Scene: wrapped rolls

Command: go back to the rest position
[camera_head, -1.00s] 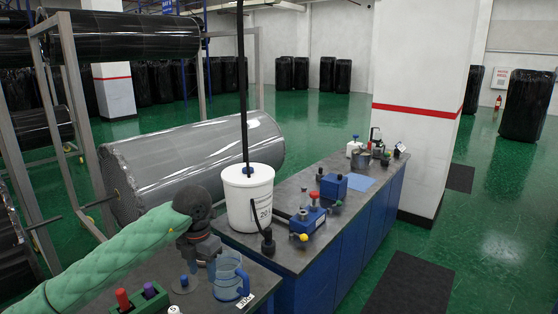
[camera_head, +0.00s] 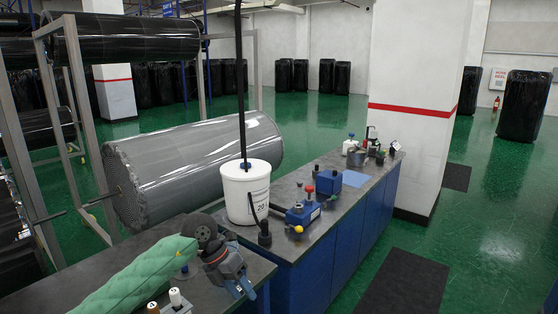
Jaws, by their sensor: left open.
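My left arm, in a green padded sleeve, comes in from the lower left over the dark near table (camera_head: 90,272). My left gripper (camera_head: 241,287) is open, tilted down to the right, over the near table's right end. Blue shows around its fingers; I cannot tell whether part of it is a blue jug behind them. My right gripper is not in view.
A white bucket (camera_head: 243,196) stands close behind the left gripper, with a dark pole above it. Blue devices (camera_head: 302,214) sit on the counter (camera_head: 278,225) to the right. A large wrapped roll (camera_head: 195,165) lies behind. Two white-capped bottles (camera_head: 177,299) stand at the lower edge.

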